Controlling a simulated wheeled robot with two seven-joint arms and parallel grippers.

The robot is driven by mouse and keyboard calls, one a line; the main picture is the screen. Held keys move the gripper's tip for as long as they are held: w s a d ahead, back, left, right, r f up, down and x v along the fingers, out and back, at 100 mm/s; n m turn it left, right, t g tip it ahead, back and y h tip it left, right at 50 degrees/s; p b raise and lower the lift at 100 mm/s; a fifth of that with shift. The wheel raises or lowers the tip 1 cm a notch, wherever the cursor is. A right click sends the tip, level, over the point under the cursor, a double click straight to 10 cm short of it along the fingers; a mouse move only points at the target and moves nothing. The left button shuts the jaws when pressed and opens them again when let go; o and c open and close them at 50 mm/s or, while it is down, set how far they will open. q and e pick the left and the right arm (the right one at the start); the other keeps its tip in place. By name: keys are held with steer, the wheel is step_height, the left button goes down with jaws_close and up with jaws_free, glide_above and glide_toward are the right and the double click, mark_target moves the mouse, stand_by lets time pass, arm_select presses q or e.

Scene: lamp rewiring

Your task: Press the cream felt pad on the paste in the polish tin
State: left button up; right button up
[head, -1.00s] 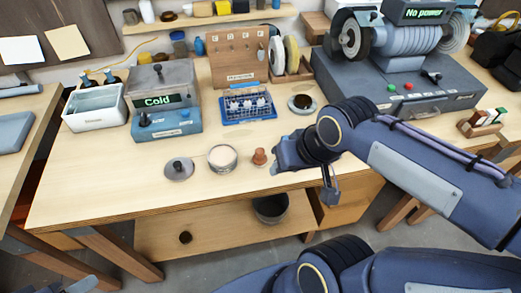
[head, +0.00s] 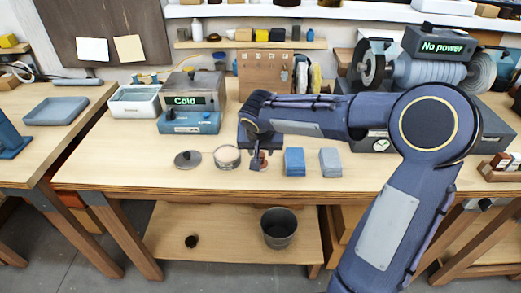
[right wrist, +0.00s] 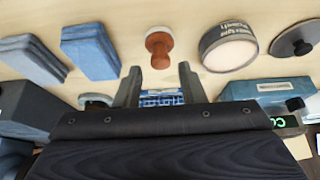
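The cream felt pad with its brown wooden knob (right wrist: 158,46) stands on the bench; in the head view my right gripper partly hides it. My right gripper (right wrist: 160,84) is open, its two fingers apart on either side of the knob's line, with the pad just beyond the fingertips and nothing held. In the head view the gripper (head: 258,160) is low at the knob. The open polish tin (head: 228,156) with pale paste is just left of it; it also shows in the right wrist view (right wrist: 228,46). My left gripper is not in view.
The tin's dark lid (head: 188,160) lies left of the tin. Two blue-grey blocks (head: 294,161) (head: 331,162) lie right of the gripper. The heater box reading Cold (head: 190,105) stands behind. The bench's front strip is clear.

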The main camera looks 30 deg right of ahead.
mark_target(261, 157)
steer(key=b+x, duration=0.1)
steer(key=x, duration=0.2)
steer(key=shift+f, duration=0.15)
steer(key=shift+b+x, duration=0.95)
steer(key=shift+b, duration=0.35)
steer(key=shift+c, duration=0.3)
steer(key=c, duration=0.7)
steer(key=shift+o, duration=0.2)
steer(key=shift+r+p, duration=1.55)
steer(key=shift+r, duration=1)
